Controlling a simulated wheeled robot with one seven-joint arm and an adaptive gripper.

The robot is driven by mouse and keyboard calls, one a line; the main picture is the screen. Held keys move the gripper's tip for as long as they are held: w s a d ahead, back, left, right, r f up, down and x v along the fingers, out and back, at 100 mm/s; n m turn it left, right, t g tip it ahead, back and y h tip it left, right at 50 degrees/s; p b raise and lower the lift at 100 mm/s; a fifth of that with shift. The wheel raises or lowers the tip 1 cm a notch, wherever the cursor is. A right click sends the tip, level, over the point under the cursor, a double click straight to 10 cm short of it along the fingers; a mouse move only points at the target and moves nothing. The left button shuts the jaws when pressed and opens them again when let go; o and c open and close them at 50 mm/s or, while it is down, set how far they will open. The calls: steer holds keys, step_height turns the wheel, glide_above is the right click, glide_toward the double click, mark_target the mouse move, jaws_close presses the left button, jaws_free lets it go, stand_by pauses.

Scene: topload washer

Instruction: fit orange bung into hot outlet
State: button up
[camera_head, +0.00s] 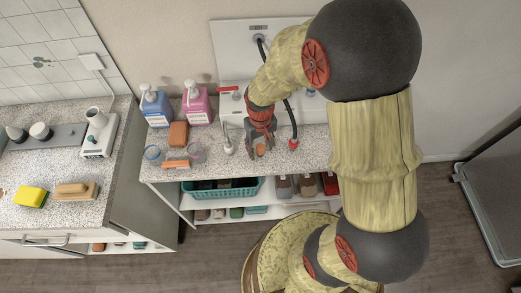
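My gripper (260,146) points down over the speckled worktop (322,150) in front of the white wall panel (230,45). A small orange piece, likely the orange bung (260,150), shows between its fingertips. I cannot tell whether the fingers touch it or whether it rests on the worktop. The panel carries a red handle (229,89) at its left, probably marking the hot side. The hot outlet itself is too small to make out. My arm hides part of the panel's right side, where a small blue part (311,92) shows.
A dark hose (288,108) runs down the panel to a red end (293,143) right of my gripper. A whitish upright fitting (228,146) stands close left. Blue (156,108) and pink (196,104) bottles, an orange-brown block (178,134) and glasses stand farther left. A teal basket (220,193) sits below.

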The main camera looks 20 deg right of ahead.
steer(key=shift+c, duration=1.2)
steer(key=c, duration=0.7)
steer(key=shift+r, duration=0.1)
